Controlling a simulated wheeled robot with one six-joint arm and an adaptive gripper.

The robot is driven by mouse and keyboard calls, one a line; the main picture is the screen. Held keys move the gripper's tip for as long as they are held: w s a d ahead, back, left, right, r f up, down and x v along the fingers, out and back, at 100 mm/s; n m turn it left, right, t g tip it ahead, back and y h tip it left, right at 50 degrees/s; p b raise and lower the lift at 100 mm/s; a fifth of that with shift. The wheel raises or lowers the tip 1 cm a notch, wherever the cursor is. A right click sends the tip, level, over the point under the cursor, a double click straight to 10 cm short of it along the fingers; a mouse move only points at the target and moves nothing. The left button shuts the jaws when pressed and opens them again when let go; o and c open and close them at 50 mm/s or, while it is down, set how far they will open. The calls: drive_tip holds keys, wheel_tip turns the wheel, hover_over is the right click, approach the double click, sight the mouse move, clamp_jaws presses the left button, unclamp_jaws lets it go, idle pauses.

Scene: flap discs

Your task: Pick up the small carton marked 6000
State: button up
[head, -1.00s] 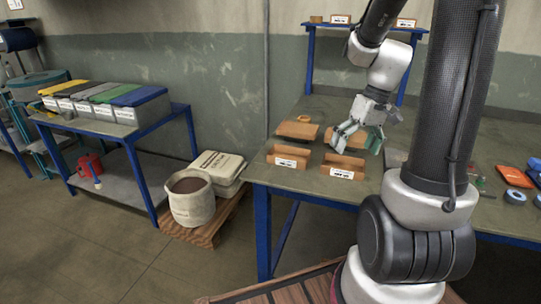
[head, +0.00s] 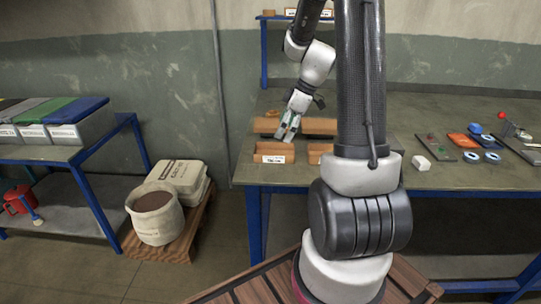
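Several small brown cartons are on the workbench (head: 228,176). A front-left carton (head: 262,149) is open-topped with a white label, and a front-right carton (head: 316,149) is partly hidden by my arm. Longer brown pieces lie behind them (head: 318,126). More small cartons with white labels stand on the raised blue shelf (head: 265,17). The label print is too small to read, so I cannot tell which carton is marked 6000. My gripper (head: 286,137) points down over the right end of the front-left carton. Its finger opening is unclear, and I see nothing held.
A sack-like container (head: 155,218) stands on a pallet to the left. A second blue-framed table (head: 100,150) holds grey bins.

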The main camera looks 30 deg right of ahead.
sight(274, 149)
drive_tip(key=shift+f+n, duration=0.15)
drive_tip(key=shift+n, duration=0.25)
drive_tip(key=x, duration=0.7)
drive_tip(key=shift+s+a+f, duration=0.1)
drive_tip(key=shift+a+f, duration=0.15)
drive_tip(key=shift+a, duration=0.15)
drive_tip(key=c, duration=1.1)
